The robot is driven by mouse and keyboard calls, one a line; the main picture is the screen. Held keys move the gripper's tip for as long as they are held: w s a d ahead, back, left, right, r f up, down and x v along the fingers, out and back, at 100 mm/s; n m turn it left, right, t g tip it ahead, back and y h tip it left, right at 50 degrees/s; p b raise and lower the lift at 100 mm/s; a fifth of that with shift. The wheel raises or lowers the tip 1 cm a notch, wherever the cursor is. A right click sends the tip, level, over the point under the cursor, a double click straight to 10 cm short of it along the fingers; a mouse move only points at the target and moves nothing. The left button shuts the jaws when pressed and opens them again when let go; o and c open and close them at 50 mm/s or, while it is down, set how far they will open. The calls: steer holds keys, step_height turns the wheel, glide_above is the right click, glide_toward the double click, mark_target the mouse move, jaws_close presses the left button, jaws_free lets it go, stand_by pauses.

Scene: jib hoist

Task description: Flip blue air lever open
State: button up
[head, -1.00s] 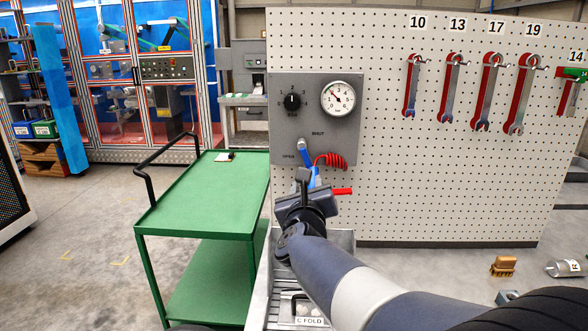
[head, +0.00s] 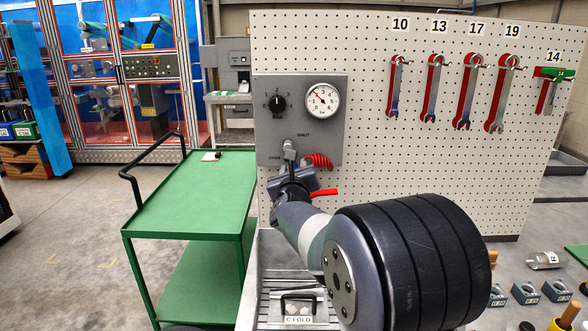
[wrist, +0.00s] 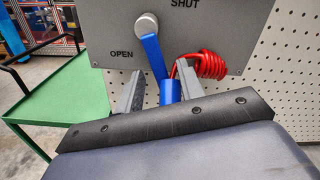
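The blue air lever (wrist: 154,58) hangs from a round silver pivot on the grey panel (head: 330,140). In the wrist view it points down and slightly right, with OPEN printed to its left and SHUT above right. My gripper (wrist: 161,90) is open just below the panel. A thicker blue cylinder (wrist: 170,92) shows between its two fingers, nearer the right one; I cannot tell if it is the lever's grip or a separate part. In the head view my gripper (head: 290,168) covers most of the lever.
A coiled red hose (wrist: 205,62) hangs close to the right finger. A red rod (head: 324,192) sticks out right of my gripper. The panel carries a black knob (head: 277,103) and a gauge (head: 322,100). A green cart (head: 190,198) stands at left. Wrenches (head: 433,88) hang on the pegboard.

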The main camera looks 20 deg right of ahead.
steer(key=shift+c, duration=0.3)
jaws_close()
stand_by(0.3)
steer(key=shift+w+a+f+m+b, duration=0.1)
steer(key=shift+a+m+b, duration=0.15)
steer(key=shift+m+b, duration=0.65)
steer(key=shift+w+a+m+b, duration=0.15)
steer(key=shift+a+m+b, duration=0.3)
steer(key=shift+b, duration=0.8)
steer(key=shift+w+a+f+m+b, duration=0.1)
steer(key=shift+m+b, duration=0.75)
steer(key=shift+b, duration=0.2)
